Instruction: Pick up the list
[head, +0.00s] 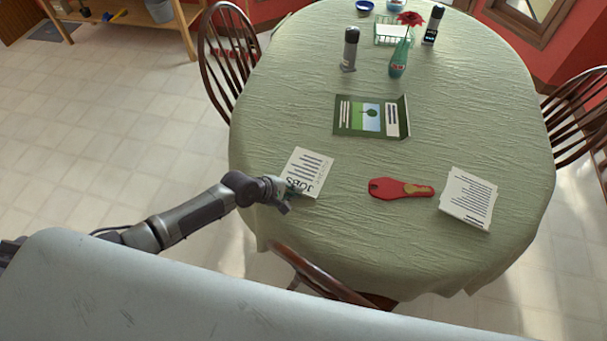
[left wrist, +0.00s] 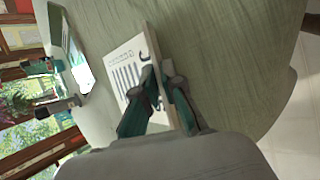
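My left gripper (head: 287,196) is at the list's near edge. In the left wrist view its fingers (left wrist: 160,82) lie on either side of the list's edge, their tips close together with the list between them. Whether the list is clear of the cloth is hard to tell. My right gripper is not in view.
The table has a green cloth (head: 270,110). A red item (head: 385,188), a stack of printed sheets (head: 468,198) and a green brochure (head: 350,118) lie nearby. A vase with a red flower (head: 398,58) and grinder (head: 350,50) stand farther back. A chair (head: 310,270) is at the near edge.

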